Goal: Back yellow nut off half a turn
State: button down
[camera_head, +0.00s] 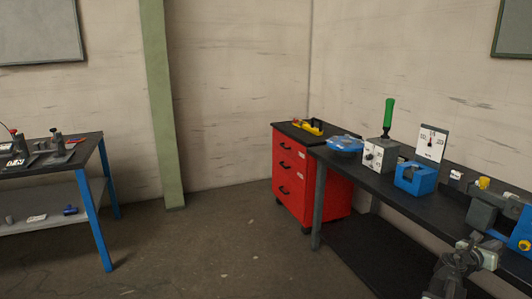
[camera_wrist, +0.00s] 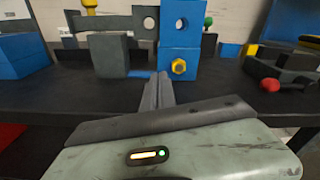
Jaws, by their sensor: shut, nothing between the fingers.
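The yellow nut (camera_wrist: 179,66) sits on the front face of an upright blue block (camera_wrist: 181,38) in the wrist view, below a hole in that block. The nut also shows in the head view (camera_head: 524,245), low at the right edge. My gripper (camera_wrist: 163,76) is shut and empty. In the wrist view its fingertips appear just left of and slightly below the nut, with no visible contact; the gap in depth is hard to judge.
The black bench (camera_head: 386,185) also holds a blue box (camera_head: 416,178), a green-handled device (camera_head: 387,128) and a gauge card (camera_head: 431,143). A grey block (camera_wrist: 108,55) stands left of my fingers, and a red ball (camera_wrist: 271,84) lies right. A red drawer cabinet (camera_head: 291,170) stands beyond the bench.

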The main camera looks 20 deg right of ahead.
aim_at(525, 246)
jog(key=s+d+n, duration=0.1)
jog(key=s+r+n, duration=0.1)
jog(key=s+d+n, duration=0.1)
jog(key=s, duration=0.1)
jog(key=shift+d+r+h, duration=0.2)
jog(key=shift+d+h, duration=0.1)
jog(key=shift+d, duration=0.05)
jog(key=shift+w+d, duration=0.15)
jog(key=shift+d, duration=1.6)
jog(key=shift+w+d, duration=0.1)
jog(key=shift+d, duration=1.65)
jog(key=shift+f, duration=0.15)
jog(key=shift+w+a, duration=0.1)
jog(key=shift+w, duration=0.2)
jog(key=shift+w+f+b, duration=0.15)
jog(key=shift+b, duration=0.15)
jog(key=shift+w+f+b, duration=0.45)
jog(key=shift+w, duration=0.1)
